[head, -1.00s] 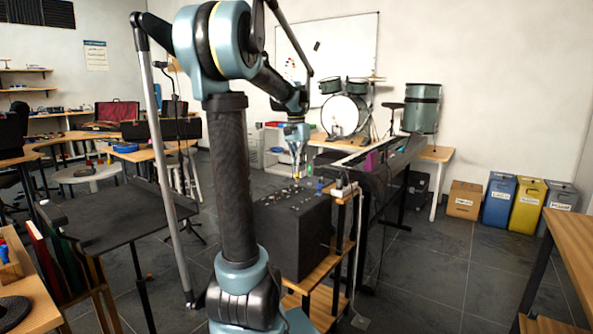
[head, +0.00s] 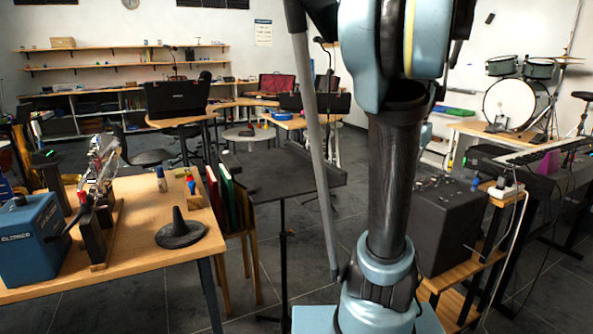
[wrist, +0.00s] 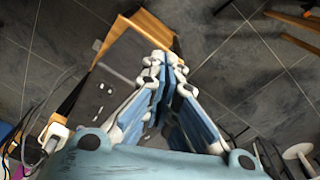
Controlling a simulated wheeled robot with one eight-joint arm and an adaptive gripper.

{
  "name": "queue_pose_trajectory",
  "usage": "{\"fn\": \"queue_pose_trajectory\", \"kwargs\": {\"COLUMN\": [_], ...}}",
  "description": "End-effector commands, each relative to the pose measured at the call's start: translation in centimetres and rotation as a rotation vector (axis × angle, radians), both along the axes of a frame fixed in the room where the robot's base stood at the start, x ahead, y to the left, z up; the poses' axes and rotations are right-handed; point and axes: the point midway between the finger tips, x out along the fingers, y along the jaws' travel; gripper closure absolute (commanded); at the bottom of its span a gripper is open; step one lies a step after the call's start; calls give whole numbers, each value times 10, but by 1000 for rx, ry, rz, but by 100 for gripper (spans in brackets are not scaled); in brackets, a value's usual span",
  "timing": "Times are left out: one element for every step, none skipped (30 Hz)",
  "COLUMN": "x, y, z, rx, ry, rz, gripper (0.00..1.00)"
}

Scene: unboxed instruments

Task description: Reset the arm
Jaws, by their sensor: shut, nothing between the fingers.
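My gripper (wrist: 163,70) is shut and empty in the wrist view, its fingertips together and pointing down toward the floor and the black box. In the head view my arm rises in front of the camera, and its end is hidden behind my own links. The black speaker-like box (head: 447,222) stands on a wooden shelf to the right of my arm; it also shows below my gripper in the wrist view (wrist: 104,92).
A wooden table (head: 130,238) with a blue box (head: 32,240) and a black cone-shaped stand (head: 180,232) is at the left. A black music stand (head: 275,172) is left of my arm. A keyboard (head: 545,150) and drums (head: 515,105) stand at the right.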

Motion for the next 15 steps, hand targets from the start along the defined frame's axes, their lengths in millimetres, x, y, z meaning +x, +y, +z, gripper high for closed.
{"fn": "queue_pose_trajectory", "kwargs": {"x": [-8, -13, -19, -24, -29, -35, -40, -45, -52, -57, -62, -70, -75, -80, -88], "y": [18, 26, 37, 45, 53, 63, 70, 78, 87, 94, 100, 108, 114, 120, 127], "z": [-8, -12, -19, -23, -28, -35, -40, -46, -53, -58, -64, -72, -78, -85, -93], "rx": [-3, -3, -4, -5, -7, -8, -9, -10, -11, -12, -13, -14, -15, -16, -17], "ry": [-8, -12, -18, -22, -28, -34, -39, -43, -49, -55, -59, -66, -71, -75, -82], "rz": [48, 73, 109, 135, 160, 196, 222, 248, 283, 309, 335, 370, 396, 421, 457], "gripper": [100, 100, 100, 100, 100, 100, 100, 100, 100, 100, 100, 100, 100, 100, 100]}}
